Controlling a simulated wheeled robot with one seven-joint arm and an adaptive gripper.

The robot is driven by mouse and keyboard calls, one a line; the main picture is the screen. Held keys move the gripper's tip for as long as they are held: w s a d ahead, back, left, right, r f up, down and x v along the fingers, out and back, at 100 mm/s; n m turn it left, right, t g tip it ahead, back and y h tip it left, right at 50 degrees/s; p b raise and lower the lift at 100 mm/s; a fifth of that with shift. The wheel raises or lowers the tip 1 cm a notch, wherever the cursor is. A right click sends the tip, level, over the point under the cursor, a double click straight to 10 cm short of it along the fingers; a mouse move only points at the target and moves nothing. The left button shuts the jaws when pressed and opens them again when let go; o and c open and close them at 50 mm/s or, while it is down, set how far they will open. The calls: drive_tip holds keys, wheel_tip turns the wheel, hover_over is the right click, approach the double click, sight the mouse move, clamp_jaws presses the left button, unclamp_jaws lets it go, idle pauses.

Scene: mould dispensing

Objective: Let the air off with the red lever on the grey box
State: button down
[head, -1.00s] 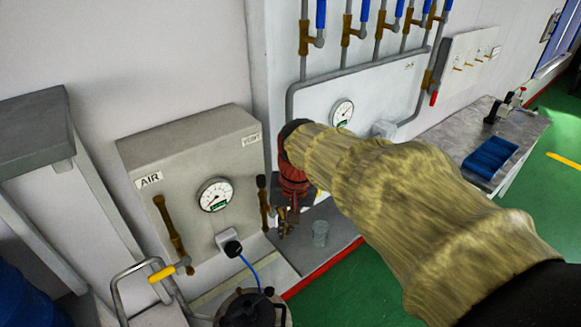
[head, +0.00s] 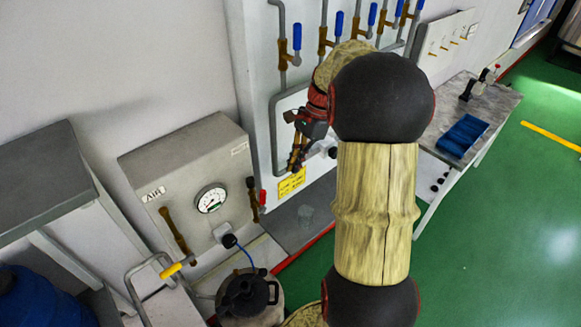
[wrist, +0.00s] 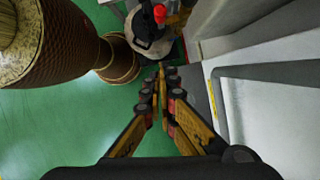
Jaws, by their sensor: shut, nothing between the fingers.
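The grey box (head: 215,165) is on the wall at left in the head view, with a round gauge (head: 211,198) and an AIR label. The red lever (head: 262,197) hangs at the brass valve on the box's right side. In the wrist view a red tip (wrist: 160,13), apparently this lever, shows beyond the fingers beside brass pipe. My gripper (head: 294,167) is up and right of the lever, clear of it, in front of the wall panel. In the wrist view my gripper (wrist: 162,72) has its fingers together and empty.
A yellow-handled valve (head: 172,270) is below the box's left side. A lidded pot (head: 250,298) with a blue hose stands below the box. Blue-handled valves (head: 338,22) line the wall. Green floor is open at right.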

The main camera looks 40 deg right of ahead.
sight(263, 201)
drive_tip(key=w+a+f+p, duration=0.1)
drive_tip(key=a+f, duration=0.5)
drive_tip(key=f, duration=0.1)
drive_tip(key=shift+w+a+p, duration=0.25)
drive_tip(key=shift+a+p, duration=0.1)
drive_tip(key=shift+p, duration=0.05)
drive_tip(key=shift+a+r, duration=0.1)
drive_tip(key=shift+w+a+r+p, duration=0.15)
drive_tip(key=shift+a+r+p, duration=0.2)
drive_tip(key=shift+a+p, duration=0.25)
drive_tip(key=shift+a, duration=0.1)
